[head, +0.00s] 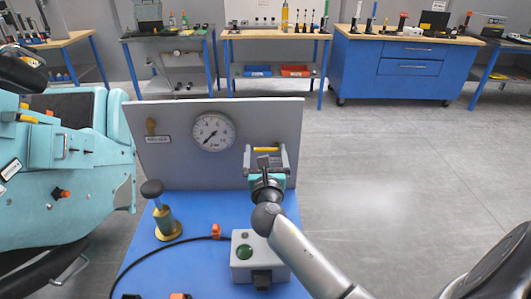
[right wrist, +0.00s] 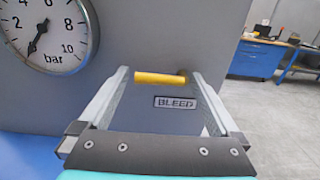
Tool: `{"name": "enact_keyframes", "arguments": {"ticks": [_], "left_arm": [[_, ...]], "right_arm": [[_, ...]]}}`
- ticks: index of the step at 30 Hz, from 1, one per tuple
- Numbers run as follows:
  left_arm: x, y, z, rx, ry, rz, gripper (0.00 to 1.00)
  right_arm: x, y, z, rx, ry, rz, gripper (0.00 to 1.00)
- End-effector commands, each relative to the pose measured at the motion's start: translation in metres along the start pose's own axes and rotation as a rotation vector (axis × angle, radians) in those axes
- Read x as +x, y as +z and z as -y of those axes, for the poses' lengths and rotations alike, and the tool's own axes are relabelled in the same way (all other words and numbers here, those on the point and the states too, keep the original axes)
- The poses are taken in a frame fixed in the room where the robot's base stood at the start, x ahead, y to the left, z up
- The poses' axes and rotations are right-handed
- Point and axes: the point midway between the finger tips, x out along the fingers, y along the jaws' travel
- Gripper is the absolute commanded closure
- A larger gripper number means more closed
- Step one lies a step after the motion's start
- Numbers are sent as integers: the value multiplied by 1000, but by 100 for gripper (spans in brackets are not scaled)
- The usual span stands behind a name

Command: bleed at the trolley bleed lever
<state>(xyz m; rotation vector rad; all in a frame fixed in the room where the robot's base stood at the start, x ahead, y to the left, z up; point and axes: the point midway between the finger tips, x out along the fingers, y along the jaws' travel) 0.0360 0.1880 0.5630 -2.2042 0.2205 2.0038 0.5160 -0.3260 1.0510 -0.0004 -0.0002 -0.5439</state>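The bleed lever is a yellow bar (head: 266,149) on the grey upright panel (head: 170,174) of the blue trolley (head: 207,205). In the right wrist view the yellow bar (right wrist: 160,78) lies level, with a "BLEED" label (right wrist: 175,103) below and to its right. My right gripper (head: 266,152) is at the panel, its fingers on either side of the bar. In the right wrist view small gaps seem to show at both bar ends. Contact is not clear. The round bar gauge (head: 213,131) has its needle pointing down-left.
A black-knobbed brass post (head: 166,215) and a grey box with a green button (head: 245,252) stand on the trolley. Open floor (head: 400,170) lies right; benches stand behind.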

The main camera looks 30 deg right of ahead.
Motion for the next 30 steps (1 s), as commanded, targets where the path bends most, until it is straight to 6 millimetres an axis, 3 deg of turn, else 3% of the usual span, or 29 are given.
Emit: {"name": "enact_keyframes", "arguments": {"ticks": [2, 16, 30], "left_arm": [[0, 2, 0, 0, 0, 3, 100], [0, 3, 0, 1, 1, 5, 100], [-2, 2, 0, 2, 1, 5, 100]], "right_arm": [[0, 0, 0, 0, 0, 0, 12], [-1, 0, 0, 0, 0, -1, 64], [-1, 4, 0, 135, 1, -1, 64]]}}
